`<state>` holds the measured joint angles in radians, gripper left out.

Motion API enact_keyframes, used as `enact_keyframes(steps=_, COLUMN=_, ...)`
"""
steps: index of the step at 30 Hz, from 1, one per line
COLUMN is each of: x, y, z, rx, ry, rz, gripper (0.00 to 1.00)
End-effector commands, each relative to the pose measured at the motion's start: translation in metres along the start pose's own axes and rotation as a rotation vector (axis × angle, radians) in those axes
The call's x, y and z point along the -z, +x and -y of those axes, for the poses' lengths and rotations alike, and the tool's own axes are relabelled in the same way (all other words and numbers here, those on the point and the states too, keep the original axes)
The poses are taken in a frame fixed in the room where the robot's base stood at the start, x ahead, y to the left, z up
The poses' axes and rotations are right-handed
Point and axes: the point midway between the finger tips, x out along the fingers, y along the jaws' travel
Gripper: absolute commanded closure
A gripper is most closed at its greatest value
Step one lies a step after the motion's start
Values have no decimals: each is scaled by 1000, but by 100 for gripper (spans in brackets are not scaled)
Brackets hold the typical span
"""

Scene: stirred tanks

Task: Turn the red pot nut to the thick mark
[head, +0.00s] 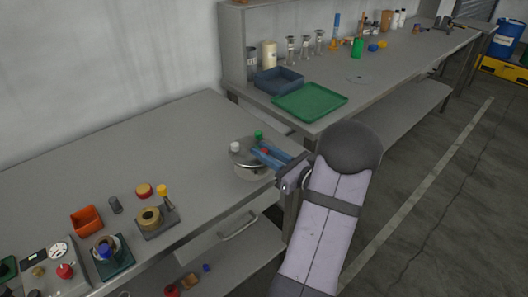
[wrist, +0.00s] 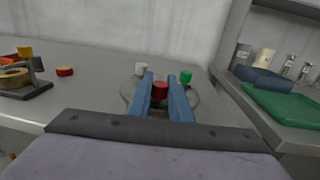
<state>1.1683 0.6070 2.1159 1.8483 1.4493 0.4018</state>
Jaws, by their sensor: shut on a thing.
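A round steel pot (head: 252,172) stands near the right end of the near bench. Its lid carries a white nut (head: 235,147), a green nut (head: 258,135) and the red pot nut (head: 265,151). In the wrist view the red nut (wrist: 160,90) sits between the two blue fingers of my gripper (wrist: 163,88), with the white nut (wrist: 141,69) behind left and the green nut (wrist: 185,77) behind right. My gripper (head: 266,154) is shut on the red nut from the pot's right side. The thick mark cannot be made out; the fingers cover part of the lid.
Left on the near bench are a stand with a tan ring (head: 150,217), a red-and-yellow cap (head: 144,190), a grey cylinder (head: 115,205) and an orange bin (head: 87,221). The second bench holds a green tray (head: 310,101) and a blue bin (head: 279,81).

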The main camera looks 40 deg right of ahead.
Motion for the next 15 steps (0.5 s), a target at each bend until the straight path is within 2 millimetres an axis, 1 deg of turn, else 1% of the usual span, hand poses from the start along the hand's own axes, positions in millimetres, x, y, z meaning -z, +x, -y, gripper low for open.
enact_keyframes(steps=9, x=0, y=0, z=1, rx=-146, ry=-2, rz=2, gripper=100)
enact_keyframes(steps=15, x=-1, y=0, z=0, rx=-164, ry=0, rz=1, gripper=100)
